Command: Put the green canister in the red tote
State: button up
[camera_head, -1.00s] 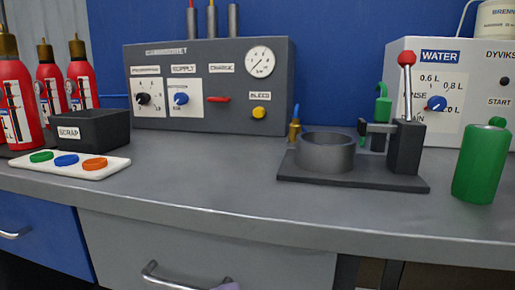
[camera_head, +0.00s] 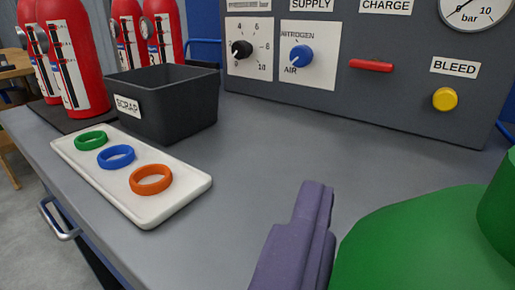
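The green canister (camera_head: 425,245) fills the lower right corner of the view, very close to the camera and cut off by the frame edges. One purple-grey finger of my gripper (camera_head: 295,245) shows at its left side, up against it. The other finger is hidden or out of frame. The canister is off its former spot beside the water unit and appears held in my gripper, in front of the grey panel. No red tote is in view.
A black scrap bin (camera_head: 185,125) stands on the grey bench, behind a white tray (camera_head: 195,190) with green, blue and orange rings. Several red extinguishers (camera_head: 75,60) stand at the back left. The control panel (camera_head: 400,90) closes the back. Bench between tray and panel is clear.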

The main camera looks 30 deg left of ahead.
jog(key=w+a, duration=0.2)
jog(key=w+a+b, duration=0.1)
jog(key=w+a, duration=0.1)
jog(key=w+a+f, duration=0.1)
jog(key=a, duration=0.2)
jog(key=shift+w+a+b, duration=0.1)
jog(key=shift+w+b, duration=0.2)
jog(key=shift+w, duration=0.1)
notch_tip(320, 180, down, 4)
jog(key=shift+r+b, duration=0.2)
jog(key=shift+b, duration=0.8)
jog(key=shift+r, duration=0.15)
jog(key=o, duration=0.8)
jog(key=shift+f, duration=0.2)
jog(key=o, duration=0.5)
